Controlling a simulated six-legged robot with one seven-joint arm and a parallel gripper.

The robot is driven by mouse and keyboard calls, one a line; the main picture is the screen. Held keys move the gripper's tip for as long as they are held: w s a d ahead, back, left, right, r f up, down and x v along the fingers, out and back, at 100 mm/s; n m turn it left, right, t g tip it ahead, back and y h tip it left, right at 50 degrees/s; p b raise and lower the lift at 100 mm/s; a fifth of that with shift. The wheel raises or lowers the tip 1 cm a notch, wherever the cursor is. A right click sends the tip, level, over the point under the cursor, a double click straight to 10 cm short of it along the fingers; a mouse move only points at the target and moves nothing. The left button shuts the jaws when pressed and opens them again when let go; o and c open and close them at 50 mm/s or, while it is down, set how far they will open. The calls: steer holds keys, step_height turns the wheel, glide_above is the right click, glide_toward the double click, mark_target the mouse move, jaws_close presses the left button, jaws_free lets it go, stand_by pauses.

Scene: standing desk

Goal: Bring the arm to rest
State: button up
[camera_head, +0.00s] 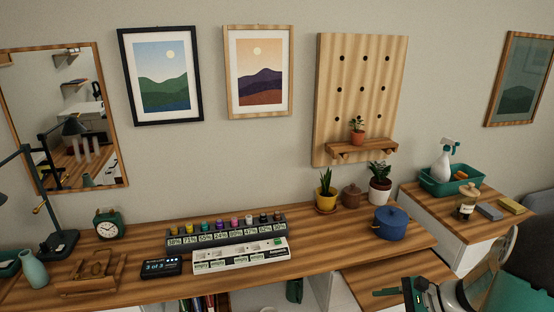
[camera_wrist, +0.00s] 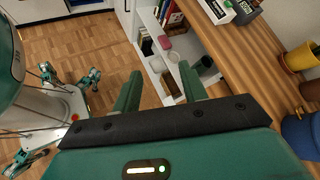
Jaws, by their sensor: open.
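My gripper (camera_head: 404,292) is at the lower right of the head view, in front of the desk's right part. In the wrist view my gripper (camera_wrist: 162,90) shows two green fingers spread apart with nothing between them. The fingers point toward the open shelf under the desk and the wooden floor. My arm enters the head view from the lower right corner. The wooden desk (camera_head: 140,250) runs along the wall.
The white shelf (camera_wrist: 150,20) below holds books and cups. A green tray (camera_head: 452,180) with a spray bottle sits on the right side surface. The wooden floor (camera_wrist: 70,48) is partly clear.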

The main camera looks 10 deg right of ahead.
steer(key=s+a+r+n+h, duration=0.4)
steer(key=s+a+r+n, duration=0.1)
steer(key=a+r+n, duration=0.4)
steer(key=s+a+r+n+g+h, duration=0.1)
steer(key=s+a+r+n+h, duration=0.4)
steer(key=a+r+n, duration=0.4)
steer(key=a+n, duration=0.1)
steer(key=a, duration=0.2)
steer(key=shift+s+a+h, duration=0.3)
steer(key=shift+s+a, duration=0.05)
steer(key=shift+s, duration=0.05)
steer(key=shift+d, duration=0.15)
